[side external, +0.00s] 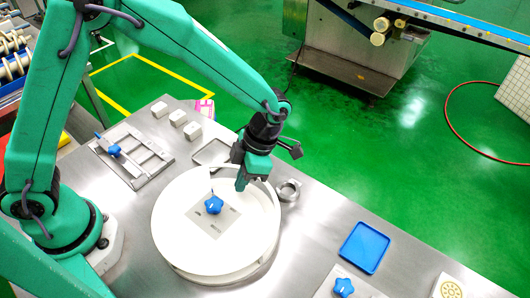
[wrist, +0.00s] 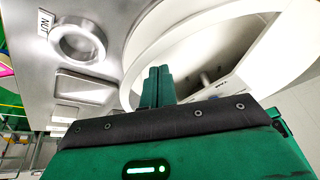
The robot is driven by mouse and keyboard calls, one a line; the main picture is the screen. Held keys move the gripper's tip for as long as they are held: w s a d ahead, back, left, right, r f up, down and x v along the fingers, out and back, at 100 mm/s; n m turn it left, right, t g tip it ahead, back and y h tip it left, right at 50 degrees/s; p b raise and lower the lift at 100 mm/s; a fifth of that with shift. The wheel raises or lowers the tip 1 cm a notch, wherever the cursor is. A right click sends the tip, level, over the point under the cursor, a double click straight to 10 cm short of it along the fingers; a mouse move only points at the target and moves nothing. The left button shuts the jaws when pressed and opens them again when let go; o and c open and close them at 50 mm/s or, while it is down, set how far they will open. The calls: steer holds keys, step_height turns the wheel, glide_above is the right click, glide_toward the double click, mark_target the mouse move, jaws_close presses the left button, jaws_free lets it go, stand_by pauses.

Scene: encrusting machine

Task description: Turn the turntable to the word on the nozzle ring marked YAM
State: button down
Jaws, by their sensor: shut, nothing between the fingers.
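The white round turntable (side external: 177,228) sits on the steel bench, with a raised white rim around its far and right side. A blue star knob (side external: 213,205) stands on a grey plate with small dark marks at its middle. My gripper (side external: 240,186) is shut and empty, pointing down at the turntable's far rim; I cannot tell whether it touches. In the wrist view its closed fingers (wrist: 158,84) stand beside the white rim (wrist: 150,45). The metal nozzle ring (side external: 288,190) lies just right of the turntable. A tag (wrist: 45,22) by a ring (wrist: 77,43) seems to read NUT. I see no YAM.
A sliding fixture with a blue knob (side external: 114,150) and several white blocks (side external: 177,118) lie behind left. A shallow metal tray (side external: 197,153) is behind the turntable. A blue tray (side external: 364,247) and another blue knob (side external: 343,287) are at right. The bench between is clear.

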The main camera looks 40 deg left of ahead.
mark_target(221, 195)
steer(key=shift+s+a+f, duration=0.65)
steer(key=shift+s+a, duration=0.15)
steer(key=shift+s, duration=0.15)
steer(key=shift+s+a, duration=0.6)
steer(key=shift+s, duration=0.2)
steer(key=shift+s+a, duration=0.35)
steer(key=shift+a, duration=0.1)
steer(key=shift+w+d, duration=0.1)
steer(key=shift+w, duration=0.05)
